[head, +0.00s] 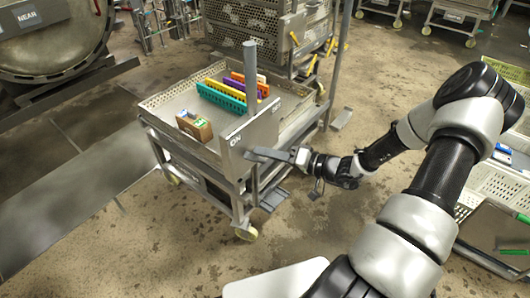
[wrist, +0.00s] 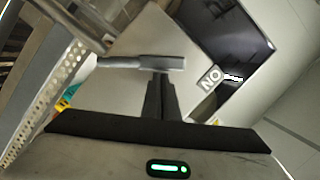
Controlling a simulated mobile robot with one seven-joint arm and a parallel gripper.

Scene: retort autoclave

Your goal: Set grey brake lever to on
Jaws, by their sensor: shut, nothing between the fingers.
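The grey brake lever (head: 268,154) lies roughly level at the cart's near end panel (head: 262,128), just below and right of the white ON label (head: 236,140). In the wrist view the lever (wrist: 140,62) runs across the picture, with the ON label (wrist: 209,78) upside down to its right. My gripper (head: 298,157) is at the lever's right end in the head view. In the wrist view my gripper (wrist: 160,75) has its dark fingers shut together, with tips at the lever's edge. Nothing is held. I cannot tell whether the tips touch it.
The cart tray holds a brown box (head: 194,125) and green (head: 221,97), purple and orange racks. Another perforated cart (head: 262,35) stands behind. A white crate (head: 495,185) is at the right. Open floor lies in front.

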